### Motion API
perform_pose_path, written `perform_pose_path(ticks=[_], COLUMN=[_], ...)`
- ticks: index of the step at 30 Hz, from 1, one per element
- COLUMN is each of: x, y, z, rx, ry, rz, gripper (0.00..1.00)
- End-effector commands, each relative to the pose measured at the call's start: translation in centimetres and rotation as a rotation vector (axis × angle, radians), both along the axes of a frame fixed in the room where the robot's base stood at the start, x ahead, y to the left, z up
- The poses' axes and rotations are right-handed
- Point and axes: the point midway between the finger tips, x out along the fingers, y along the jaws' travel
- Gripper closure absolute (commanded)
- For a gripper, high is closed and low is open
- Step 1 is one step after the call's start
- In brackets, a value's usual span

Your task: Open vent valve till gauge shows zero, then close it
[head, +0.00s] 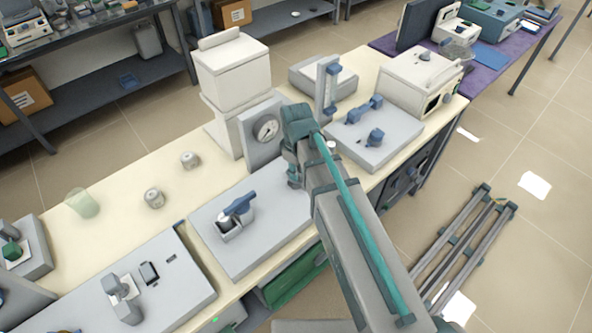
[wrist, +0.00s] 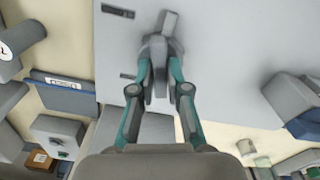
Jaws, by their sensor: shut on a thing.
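In the wrist view, my gripper (wrist: 161,90) has its two teal fingers closed on either side of a grey handle (wrist: 158,52). The handle has a round hub and stands out from a flat light grey panel (wrist: 215,50). The fingers hide part of it, so its exact turn is hard to tell. In the head view, my arm hides the gripper and the handle. A round white gauge (head: 266,128) on a grey upright block stands left of my arm. Its needle is too small to read. A white dial (wrist: 4,49), cut by the left edge, shows in the wrist view.
A grey panel with a blue-handled lever (head: 238,205) lies left of my arm. A panel with blue fittings (head: 372,137) and a white furnace (head: 420,80) stand to the right.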

Motion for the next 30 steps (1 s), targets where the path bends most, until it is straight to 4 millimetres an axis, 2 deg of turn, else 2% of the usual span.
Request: perform_pose_path(ticks=[12,30], x=[-0.03,-0.03], y=[-0.04,-0.04], z=[0.00,-0.03], rx=[-0.001,-0.001], ry=[0.001,0.001], rz=[-0.264,-0.329], gripper=[1.00,1.00])
